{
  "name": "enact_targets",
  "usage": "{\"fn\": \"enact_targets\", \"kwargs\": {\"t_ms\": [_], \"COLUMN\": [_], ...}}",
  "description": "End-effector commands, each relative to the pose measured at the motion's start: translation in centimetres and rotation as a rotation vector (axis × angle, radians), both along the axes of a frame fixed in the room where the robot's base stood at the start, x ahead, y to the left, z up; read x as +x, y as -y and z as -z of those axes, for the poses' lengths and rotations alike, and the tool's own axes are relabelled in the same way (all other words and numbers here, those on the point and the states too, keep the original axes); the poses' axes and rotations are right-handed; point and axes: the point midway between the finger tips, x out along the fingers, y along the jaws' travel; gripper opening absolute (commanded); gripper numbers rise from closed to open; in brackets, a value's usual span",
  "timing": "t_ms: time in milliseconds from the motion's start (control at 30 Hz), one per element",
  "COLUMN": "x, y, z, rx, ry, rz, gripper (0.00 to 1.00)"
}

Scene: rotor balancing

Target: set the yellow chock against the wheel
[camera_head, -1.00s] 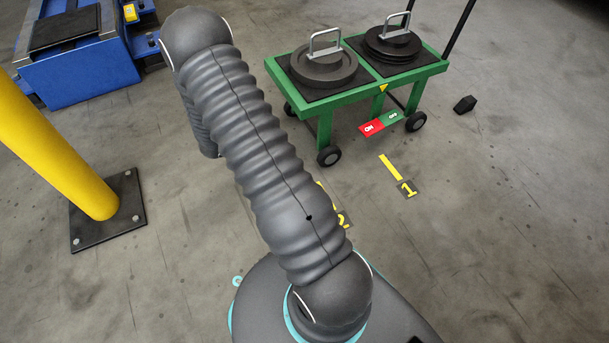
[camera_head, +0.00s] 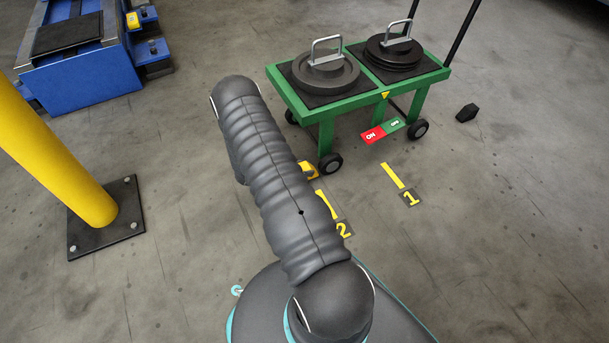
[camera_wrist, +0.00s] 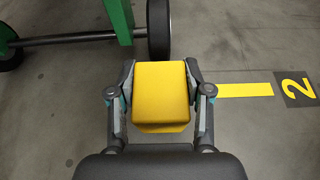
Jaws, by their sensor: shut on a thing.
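The yellow chock (camera_wrist: 161,98) is held between the two fingers of my gripper (camera_wrist: 160,85) in the wrist view. The cart's front-left wheel (camera_wrist: 158,30) stands right beyond the chock there, and the two look almost in contact. I cannot tell whether they touch. In the head view, part of the chock (camera_head: 311,171) shows low beside the left of that wheel (camera_head: 330,163). My arm hides the rest of the chock and my gripper in the head view.
The green cart (camera_head: 325,112) carries two dark discs with handles. A black block (camera_head: 466,112) lies right of the cart. Floor markings 2 (camera_head: 343,230) and 1 (camera_head: 410,198) lie in front. A yellow post (camera_head: 60,165) stands at left, with blue equipment (camera_head: 85,75) behind it.

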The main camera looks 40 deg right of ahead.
Motion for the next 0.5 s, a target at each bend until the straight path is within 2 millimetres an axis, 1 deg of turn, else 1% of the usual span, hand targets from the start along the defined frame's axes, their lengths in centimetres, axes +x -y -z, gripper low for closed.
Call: {"fn": "enact_targets", "kwargs": {"t_ms": [133, 300, 500], "x": [0.0, 0.0, 0.1], "y": [0.0, 0.0, 0.0], "z": [1.3, 3.5, 3.7], "rx": [-0.001, -0.001, -0.001], "ry": [-0.001, -0.001, 0.001], "rz": [0.0, -0.001, -0.002], "gripper": [0.0, 0.0, 0.0]}}
